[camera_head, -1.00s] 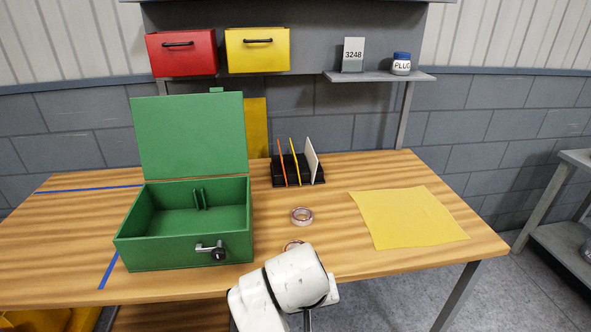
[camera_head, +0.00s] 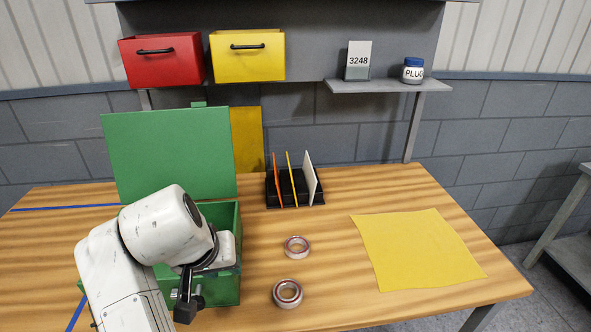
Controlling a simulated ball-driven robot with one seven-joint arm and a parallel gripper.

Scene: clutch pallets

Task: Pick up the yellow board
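A thin yellow board (camera_head: 291,178) stands on edge in a black slotted rack (camera_head: 300,202) at the back middle of the table. An orange board (camera_head: 277,180) stands to its left and a white board (camera_head: 311,178) to its right. My gripper (camera_head: 188,300) is at the front of the open green box, left of and nearer than the rack, well apart from the yellow board. The arm hides much of the box, and the fingertips do not show clearly.
The green box (camera_head: 231,287) has its lid (camera_head: 168,150) raised. Two rings (camera_head: 296,246) (camera_head: 288,294) lie in front of the rack. A yellow cloth (camera_head: 415,247) lies flat at right. A shelf (camera_head: 390,86) hangs above; bare table lies between rack and cloth.

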